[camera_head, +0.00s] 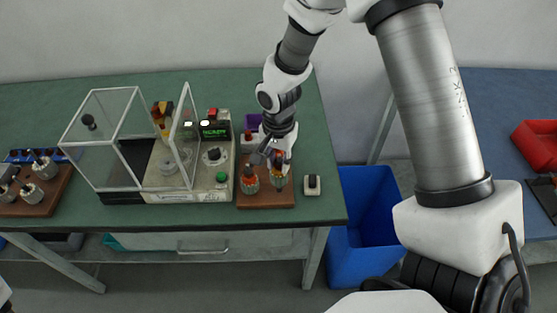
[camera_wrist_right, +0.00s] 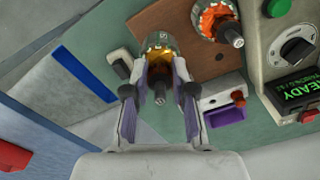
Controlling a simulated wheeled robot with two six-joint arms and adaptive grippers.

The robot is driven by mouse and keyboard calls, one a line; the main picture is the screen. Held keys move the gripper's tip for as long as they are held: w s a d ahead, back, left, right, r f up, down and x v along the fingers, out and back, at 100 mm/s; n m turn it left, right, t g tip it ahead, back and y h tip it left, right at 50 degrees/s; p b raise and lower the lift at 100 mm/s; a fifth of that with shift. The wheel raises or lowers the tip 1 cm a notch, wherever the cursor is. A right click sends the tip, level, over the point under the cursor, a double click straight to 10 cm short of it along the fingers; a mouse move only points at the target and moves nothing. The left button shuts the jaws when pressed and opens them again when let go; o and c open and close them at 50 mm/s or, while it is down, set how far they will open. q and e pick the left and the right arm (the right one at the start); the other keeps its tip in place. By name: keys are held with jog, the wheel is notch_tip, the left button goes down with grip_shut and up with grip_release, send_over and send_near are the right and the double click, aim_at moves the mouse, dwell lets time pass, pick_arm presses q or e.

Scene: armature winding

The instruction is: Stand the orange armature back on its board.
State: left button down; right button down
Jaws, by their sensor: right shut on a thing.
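My right gripper (camera_head: 277,160) is shut on an armature with amber-orange windings (camera_head: 278,182), which shows between the fingers in the right wrist view (camera_wrist_right: 160,44). In the head view it is over the right part of the brown board (camera_head: 266,203). It looks roughly upright; I cannot tell whether its lower end touches the board. A second armature with redder orange windings (camera_head: 249,184) stands on the board's left part, clear of the fingers, and also shows in the wrist view (camera_wrist_right: 214,20). My left gripper is not in view.
The winding machine (camera_head: 216,185), with a green READY display and a clear guard (camera_head: 103,115), stands left of the board. A small black-and-white switch box (camera_head: 312,185) is close on the right. A brown board with grey armatures (camera_head: 45,205) is at far left. A blue bin (camera_head: 352,255) stands below.

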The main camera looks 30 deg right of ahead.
jog(key=shift+f+b, duration=1.15)
jog(key=shift+f, duration=0.35)
jog(key=c, duration=0.9)
grip_release()
jog(key=shift+r, duration=0.1)
jog(key=shift+r+p, duration=1.9)
jog(key=shift+r, duration=0.3)
